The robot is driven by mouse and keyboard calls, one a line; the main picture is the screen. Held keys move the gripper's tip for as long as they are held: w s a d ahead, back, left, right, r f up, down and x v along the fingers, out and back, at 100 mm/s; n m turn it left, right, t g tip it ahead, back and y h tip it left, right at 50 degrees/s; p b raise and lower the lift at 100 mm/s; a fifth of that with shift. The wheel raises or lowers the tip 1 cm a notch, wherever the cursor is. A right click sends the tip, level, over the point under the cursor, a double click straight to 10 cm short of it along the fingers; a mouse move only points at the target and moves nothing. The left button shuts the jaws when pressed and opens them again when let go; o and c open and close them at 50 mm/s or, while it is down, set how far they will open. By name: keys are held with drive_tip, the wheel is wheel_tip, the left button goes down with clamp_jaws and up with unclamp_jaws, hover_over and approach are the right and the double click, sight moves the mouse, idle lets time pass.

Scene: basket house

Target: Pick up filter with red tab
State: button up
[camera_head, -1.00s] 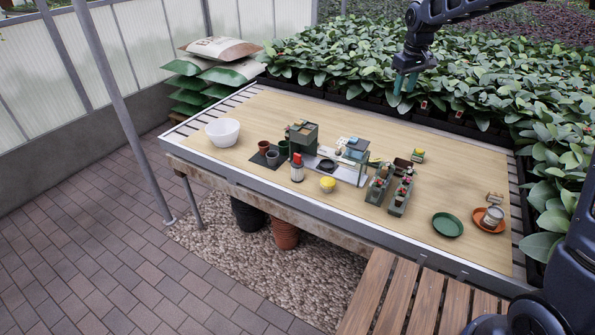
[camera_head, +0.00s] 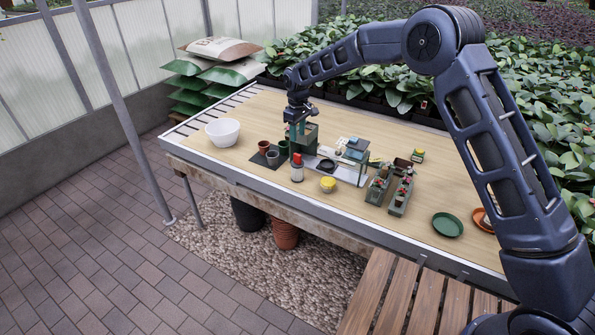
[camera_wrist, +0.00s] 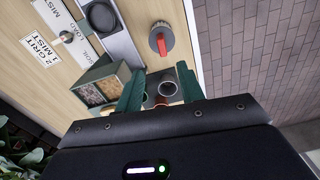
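The filter with the red tab (camera_head: 297,173) stands upright near the table's front edge, a pale cylinder with a red top. In the wrist view its red tab (camera_wrist: 161,43) shows from above, beyond my fingertips. My gripper (camera_head: 297,135) is above the table, over the area just behind the filter and close to a green-grey box. In the wrist view my gripper (camera_wrist: 161,86) has its two green fingers spread apart, with small pots visible between them and nothing held. The filter is apart from the fingers.
Small pots (camera_head: 272,157) stand left of the filter, and the green-grey box (camera_head: 310,130) is behind it. A white bowl (camera_head: 222,132) sits farther left. Bare table (camera_head: 240,165) lies to the left.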

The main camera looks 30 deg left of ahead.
sight(297, 154)
drive_tip(key=shift+s+a+f, duration=0.1)
drive_tip(key=shift+a+f, duration=0.05)
drive_tip(key=shift+f, duration=0.15)
wheel_tip(297, 154, down, 5)
drive_tip(key=shift+r, duration=0.1)
drive_tip(key=shift+s+d+f, duration=0.1)
drive_tip(key=shift+f, duration=1.35)
drive_tip(key=shift+d+f, duration=0.1)
drive_tip(key=shift+f, duration=1.3)
clamp_jaws()
